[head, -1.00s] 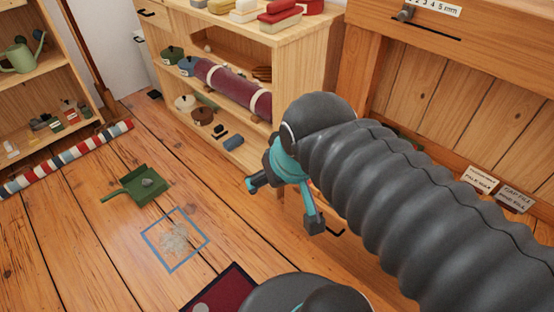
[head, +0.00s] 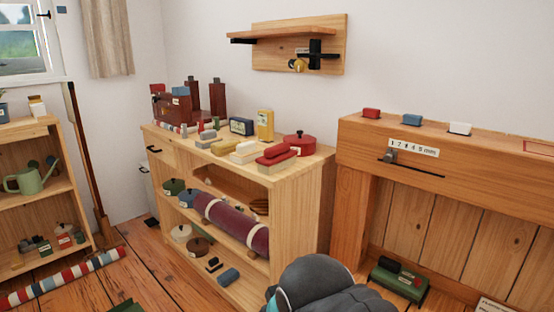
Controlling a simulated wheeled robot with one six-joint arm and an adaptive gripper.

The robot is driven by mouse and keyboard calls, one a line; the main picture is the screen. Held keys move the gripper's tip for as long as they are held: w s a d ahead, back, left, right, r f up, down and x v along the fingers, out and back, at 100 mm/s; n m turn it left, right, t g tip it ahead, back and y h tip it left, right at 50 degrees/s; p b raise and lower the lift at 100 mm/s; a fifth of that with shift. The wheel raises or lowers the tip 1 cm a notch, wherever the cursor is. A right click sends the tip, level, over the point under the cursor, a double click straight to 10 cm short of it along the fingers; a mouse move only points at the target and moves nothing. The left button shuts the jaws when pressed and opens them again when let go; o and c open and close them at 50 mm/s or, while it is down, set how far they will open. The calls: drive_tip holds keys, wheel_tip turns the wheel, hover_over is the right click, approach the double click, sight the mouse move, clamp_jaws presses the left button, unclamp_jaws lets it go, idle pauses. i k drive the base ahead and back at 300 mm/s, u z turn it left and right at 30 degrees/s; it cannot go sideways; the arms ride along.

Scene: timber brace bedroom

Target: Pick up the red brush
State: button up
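The red brush (head: 276,157) lies on top of the wooden cabinet (head: 300,180), near its front right corner. It has a red back over a pale lower part; a smaller red piece shows at its upper edge. My arm's dark rounded end (head: 322,285) shows at the bottom of the head view, low in front of the cabinet and well apart from the brush. Only a teal sliver of my gripper (head: 278,301) shows at the bottom edge. Its fingers are out of the frame, so I cannot see whether it is open or shut.
A white brush (head: 245,151) and a yellow one (head: 229,146) lie left of the red brush. A red lidded pot (head: 299,143) stands close behind it. A yellow box (head: 265,125) is farther back. A wall shelf (head: 300,45) hangs above the cabinet. A wooden bench (head: 450,150) stands at the right.

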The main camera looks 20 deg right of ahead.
sight(276, 158)
drive_tip(key=u, duration=0.8)
drive_tip(key=k, duration=0.8)
drive_tip(key=z, duration=0.8)
